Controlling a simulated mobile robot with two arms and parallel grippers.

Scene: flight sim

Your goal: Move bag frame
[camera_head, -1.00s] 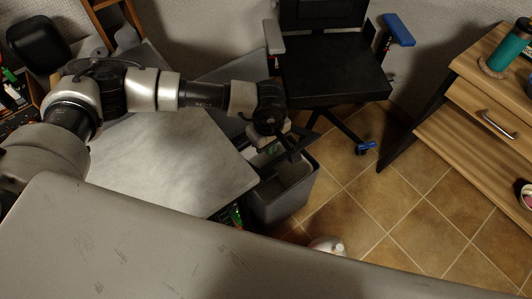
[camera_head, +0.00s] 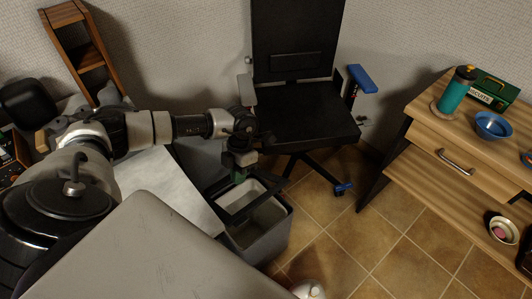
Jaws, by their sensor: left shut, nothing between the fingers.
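A grey open bin (camera_head: 258,243) stands on the tiled floor near the middle of the view. A dark bar (camera_head: 243,207), which looks like part of a bag frame, lies across its opening; I cannot tell whether it rests on the rim. My left arm comes in from the left, and its gripper (camera_head: 240,172) points down above the bin's back-left side. The fingers are shut and empty. They are small and dark, so contact with the bar cannot be told. My right gripper is not in view.
A black office chair (camera_head: 300,115) stands behind the bin. A wooden desk (camera_head: 440,128) at the right holds a teal bottle (camera_head: 455,92), a blue bowl (camera_head: 492,126) and a green box (camera_head: 490,90). A white object (camera_head: 307,289) lies in front. Tiled floor (camera_head: 345,235) is open between bin and desk.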

